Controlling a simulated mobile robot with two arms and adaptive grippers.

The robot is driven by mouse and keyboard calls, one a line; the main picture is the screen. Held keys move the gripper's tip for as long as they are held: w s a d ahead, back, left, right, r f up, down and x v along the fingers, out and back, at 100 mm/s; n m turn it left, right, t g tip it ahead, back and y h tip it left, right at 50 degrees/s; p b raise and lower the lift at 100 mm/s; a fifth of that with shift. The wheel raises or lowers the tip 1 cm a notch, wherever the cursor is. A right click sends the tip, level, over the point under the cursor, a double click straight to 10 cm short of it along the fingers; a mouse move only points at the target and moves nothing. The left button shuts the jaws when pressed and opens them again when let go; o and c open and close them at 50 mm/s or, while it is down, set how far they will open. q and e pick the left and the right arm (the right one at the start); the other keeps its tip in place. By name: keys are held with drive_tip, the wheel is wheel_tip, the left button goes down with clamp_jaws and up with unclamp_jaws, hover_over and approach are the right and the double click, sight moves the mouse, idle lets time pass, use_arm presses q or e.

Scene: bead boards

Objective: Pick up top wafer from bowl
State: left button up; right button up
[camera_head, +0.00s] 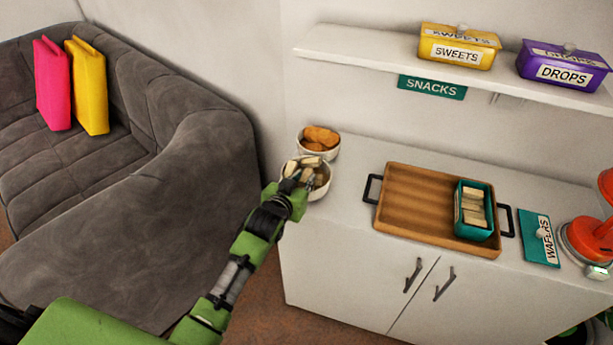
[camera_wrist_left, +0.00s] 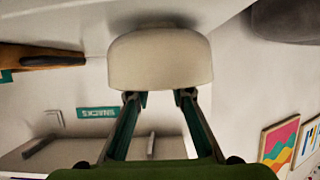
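The front white bowl (camera_head: 320,192) stands at the left end of the white cabinet top and holds several pale wafers (camera_head: 291,168). My left gripper (camera_head: 308,180) reaches in from the front left, with its fingers over the bowl's opening. In the left wrist view, which is upside down, the bowl (camera_wrist_left: 160,62) shows from outside. The left gripper (camera_wrist_left: 159,97) has its two fingers spread apart there, tips meeting the bowl's rim line in the picture. The bowl wall hides its contents there, so contact with a wafer cannot be seen. My right gripper is not in view.
Behind is a second bowl (camera_head: 331,151) of orange-brown snacks. A wooden tray (camera_head: 410,205) with a teal wafer box (camera_head: 472,232) lies to the right. A teal WAFERS lid (camera_head: 534,229) and a red device (camera_head: 590,240) are further right. A shelf (camera_head: 390,51) hangs above.

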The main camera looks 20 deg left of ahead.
use_arm(q)
drive_tip(key=shift+x, duration=0.95)
drive_tip(key=shift+s, duration=0.1)
drive_tip(key=c, duration=0.3)
drive_tip(key=shift+c, duration=0.2)
